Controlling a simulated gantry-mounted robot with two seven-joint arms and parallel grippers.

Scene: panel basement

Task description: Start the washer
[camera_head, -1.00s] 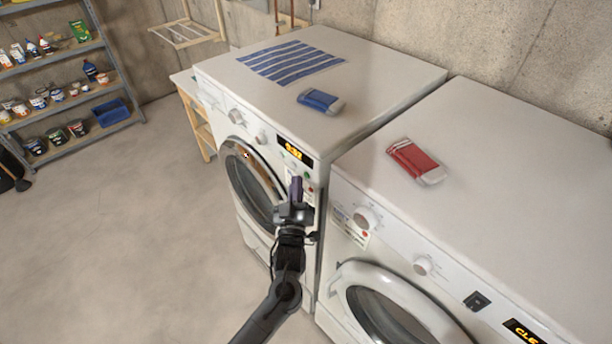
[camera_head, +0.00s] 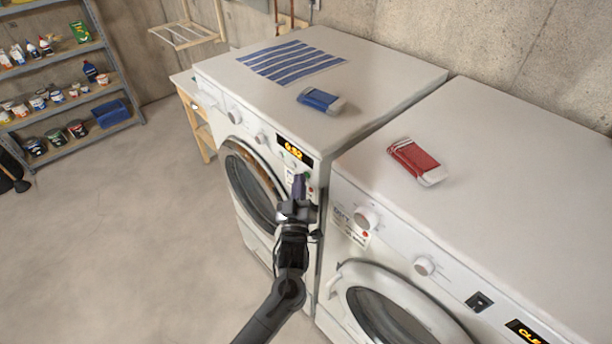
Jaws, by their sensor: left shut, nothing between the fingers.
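The washer (camera_head: 225,78) is the white front-loading machine on the left, with a round door (camera_head: 252,182) on its front face. Its control panel has knobs at the left and a lit orange display (camera_head: 294,148). A green button (camera_head: 307,176) sits below the display, partly covered by my fingertips. My left gripper (camera_head: 299,183) is shut and empty, with its fingertips at the panel close to the green button. I cannot tell whether they touch it. My right gripper is not in view.
A second white machine (camera_head: 500,165) stands close at the right, with a red packet (camera_head: 417,161) on top. A blue packet (camera_head: 321,101) and a striped cloth (camera_head: 290,63) lie on the washer. Shelves (camera_head: 70,90) stand at the far left. The floor in front is clear.

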